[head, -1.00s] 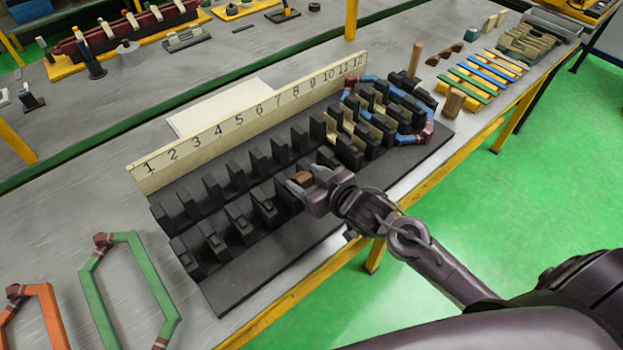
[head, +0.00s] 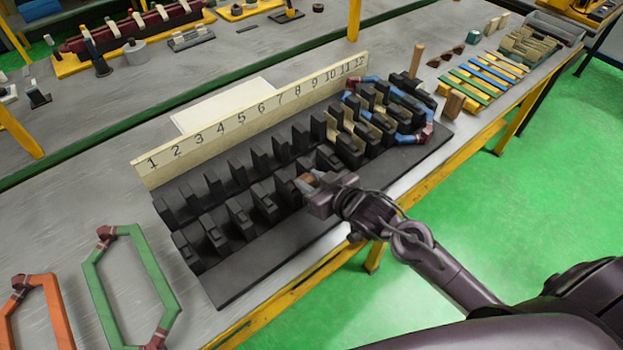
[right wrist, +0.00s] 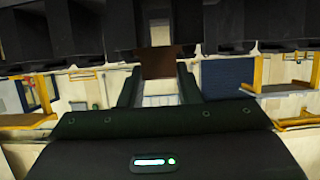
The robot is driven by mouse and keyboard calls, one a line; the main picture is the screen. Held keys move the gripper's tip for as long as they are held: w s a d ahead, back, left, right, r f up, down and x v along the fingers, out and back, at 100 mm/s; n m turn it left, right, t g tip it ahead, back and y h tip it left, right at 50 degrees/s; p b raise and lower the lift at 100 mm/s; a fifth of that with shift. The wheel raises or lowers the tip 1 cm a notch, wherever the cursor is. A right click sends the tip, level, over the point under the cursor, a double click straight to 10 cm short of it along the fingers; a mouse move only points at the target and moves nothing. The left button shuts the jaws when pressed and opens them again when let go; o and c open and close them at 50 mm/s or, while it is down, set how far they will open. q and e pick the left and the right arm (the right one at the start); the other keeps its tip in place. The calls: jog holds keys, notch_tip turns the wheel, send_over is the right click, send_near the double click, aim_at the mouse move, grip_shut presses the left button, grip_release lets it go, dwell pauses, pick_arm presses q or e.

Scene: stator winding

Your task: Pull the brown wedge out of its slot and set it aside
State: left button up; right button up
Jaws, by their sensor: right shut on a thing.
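The brown wedge (head: 307,181) is a small block between the fingertips of my right gripper (head: 309,179), at the front row of black stator teeth (head: 266,203). In the right wrist view the wedge (right wrist: 158,63) shows as a brown block between the two dark fingers of my right gripper (right wrist: 158,85). The right gripper is shut on it. The wedge's far end meets the dark teeth in that view, and I cannot tell how much of it sits in a slot. My left gripper is not in view.
A numbered board (head: 250,118) stands behind the teeth. Blue coils (head: 413,139) fill the right-end slots. A green coil frame (head: 135,285) and an orange one (head: 52,308) lie at the left. Coloured strips (head: 484,76) lie at the right. The black base's front strip (head: 290,240) is bare.

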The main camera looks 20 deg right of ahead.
jog(key=shift+s+d, duration=0.1)
jog(key=shift+s, duration=0.4)
jog(key=o, duration=0.7)
jog(key=shift+w, duration=0.3)
jog(key=shift+c, duration=0.2)
jog(key=o, duration=0.4)
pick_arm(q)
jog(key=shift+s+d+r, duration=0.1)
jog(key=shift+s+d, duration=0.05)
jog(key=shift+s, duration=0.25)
pick_arm(e)
jog(key=shift+s, duration=0.15)
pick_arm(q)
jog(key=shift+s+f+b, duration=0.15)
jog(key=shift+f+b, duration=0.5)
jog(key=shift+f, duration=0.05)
pick_arm(e)
jog(key=v, duration=0.7)
jog(key=shift+s+d+r, duration=0.15)
jog(key=shift+s+r, duration=0.05)
jog(key=shift+s, duration=0.15)
